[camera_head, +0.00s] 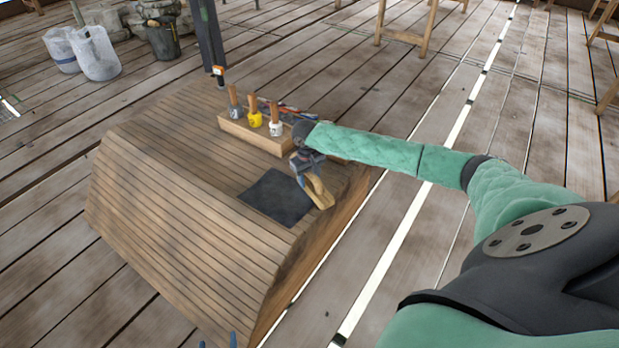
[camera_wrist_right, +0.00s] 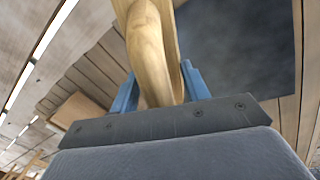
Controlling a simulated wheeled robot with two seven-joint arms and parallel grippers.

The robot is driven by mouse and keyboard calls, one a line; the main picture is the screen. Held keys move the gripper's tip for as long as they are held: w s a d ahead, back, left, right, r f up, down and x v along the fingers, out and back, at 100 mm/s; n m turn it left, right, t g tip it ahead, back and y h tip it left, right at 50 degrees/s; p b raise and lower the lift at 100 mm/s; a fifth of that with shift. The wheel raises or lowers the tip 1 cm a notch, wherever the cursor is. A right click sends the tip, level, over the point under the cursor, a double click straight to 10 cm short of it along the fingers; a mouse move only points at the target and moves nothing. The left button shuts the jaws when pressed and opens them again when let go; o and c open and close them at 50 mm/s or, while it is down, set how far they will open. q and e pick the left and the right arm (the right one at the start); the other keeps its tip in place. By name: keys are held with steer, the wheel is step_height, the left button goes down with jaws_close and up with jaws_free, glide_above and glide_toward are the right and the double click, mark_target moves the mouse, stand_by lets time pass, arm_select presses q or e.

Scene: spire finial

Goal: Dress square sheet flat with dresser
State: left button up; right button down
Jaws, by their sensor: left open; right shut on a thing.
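The square sheet (camera_head: 275,197) is dark grey and lies on the flat top of the slatted wooden block (camera_head: 165,135), near its right end. It also shows in the right wrist view (camera_wrist_right: 245,45). My right gripper (camera_head: 309,170) is shut on the wooden dresser (camera_head: 319,193), which is tilted at the sheet's right edge. I cannot tell whether the dresser touches the sheet. The dresser (camera_wrist_right: 150,45) stands between the blue fingers in the right wrist view. My left gripper (camera_head: 217,341) shows only blue fingertips at the bottom edge, apart and empty, away from the sheet.
A wooden rack (camera_head: 255,133) with several wooden-handled tools stands behind the sheet. An orange and black item (camera_head: 218,75) is behind it, by a dark post (camera_head: 206,35). White sacks (camera_head: 95,52) and a dark bucket (camera_head: 162,40) stand far left. The block's front slopes down.

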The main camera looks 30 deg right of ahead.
steer(key=shift+f, duration=0.1)
steer(key=shift+f, duration=0.35)
steer(key=shift+f+p, duration=0.5)
steer(key=shift+f, duration=0.9)
step_height(320, 180, up, 4)
steer(key=p, duration=0.5)
steer(key=shift+r+p, duration=0.2)
steer(key=shift+p, duration=0.15)
steer(key=shift+f, duration=0.1)
steer(key=shift+f, duration=2.1)
